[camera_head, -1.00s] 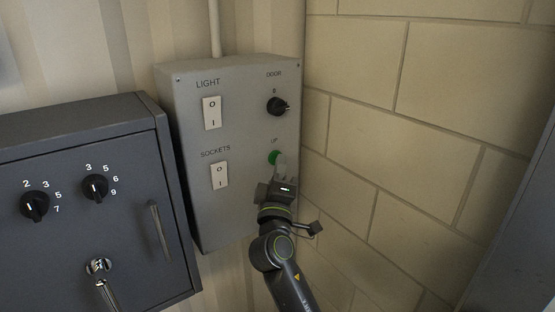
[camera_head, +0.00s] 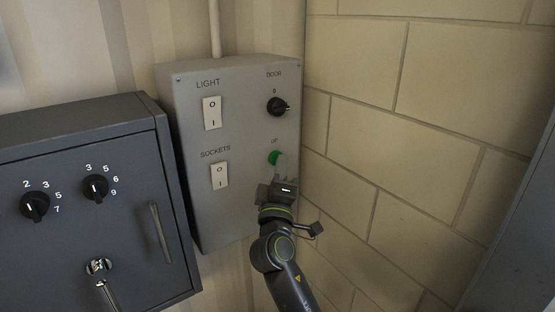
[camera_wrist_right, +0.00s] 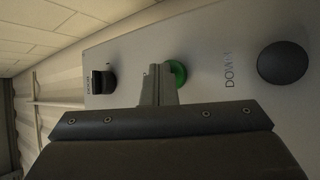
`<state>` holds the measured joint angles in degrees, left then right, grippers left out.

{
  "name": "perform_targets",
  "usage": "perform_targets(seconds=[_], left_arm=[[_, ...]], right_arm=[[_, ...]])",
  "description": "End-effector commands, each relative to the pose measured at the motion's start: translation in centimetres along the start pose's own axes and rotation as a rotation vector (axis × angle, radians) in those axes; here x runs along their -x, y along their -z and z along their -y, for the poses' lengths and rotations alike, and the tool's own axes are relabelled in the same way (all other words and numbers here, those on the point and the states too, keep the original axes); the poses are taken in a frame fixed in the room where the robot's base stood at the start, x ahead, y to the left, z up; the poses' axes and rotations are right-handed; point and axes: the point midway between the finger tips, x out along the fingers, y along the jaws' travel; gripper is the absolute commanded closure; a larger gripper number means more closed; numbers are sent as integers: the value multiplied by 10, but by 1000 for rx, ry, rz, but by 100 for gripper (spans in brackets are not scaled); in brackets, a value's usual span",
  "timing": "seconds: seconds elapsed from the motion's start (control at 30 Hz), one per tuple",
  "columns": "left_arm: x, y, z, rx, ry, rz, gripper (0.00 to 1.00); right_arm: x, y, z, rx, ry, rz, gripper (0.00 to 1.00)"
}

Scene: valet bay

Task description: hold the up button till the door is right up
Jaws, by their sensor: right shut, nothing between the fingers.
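The green up button (camera_head: 273,158) is on the lower right of a grey control panel (camera_head: 235,105), under a small UP label. My right gripper (camera_head: 281,164) is shut and empty, its fingertips at the button's lower right edge. In the right wrist view the closed fingertips (camera_wrist_right: 158,72) overlap one side of the green button (camera_wrist_right: 179,73). I cannot tell whether they touch or press it. A black button labelled DOWN (camera_wrist_right: 282,62) shows there; my gripper hides it in the head view. The door itself and my left gripper are not in view.
The panel also has a black DOOR knob (camera_head: 277,106), a LIGHT switch (camera_head: 212,112) and a SOCKETS switch (camera_head: 220,175). A dark cabinet (camera_head: 80,245) with dials and a handle stands at left. A block wall (camera_head: 420,130) closes in on the right.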

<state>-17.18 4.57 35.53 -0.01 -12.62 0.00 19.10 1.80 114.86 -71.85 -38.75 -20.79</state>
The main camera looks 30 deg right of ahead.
Motion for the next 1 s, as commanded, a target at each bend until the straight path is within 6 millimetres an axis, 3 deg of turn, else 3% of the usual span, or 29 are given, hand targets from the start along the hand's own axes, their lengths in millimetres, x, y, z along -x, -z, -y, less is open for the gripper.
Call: perform_targets(seconds=[0.67, 1.0], left_arm=[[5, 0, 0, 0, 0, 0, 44], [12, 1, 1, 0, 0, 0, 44]], right_arm=[[13, -10, -9, -1, 1, 1, 100], [36, -27, -26, 0, 1, 1, 100]])
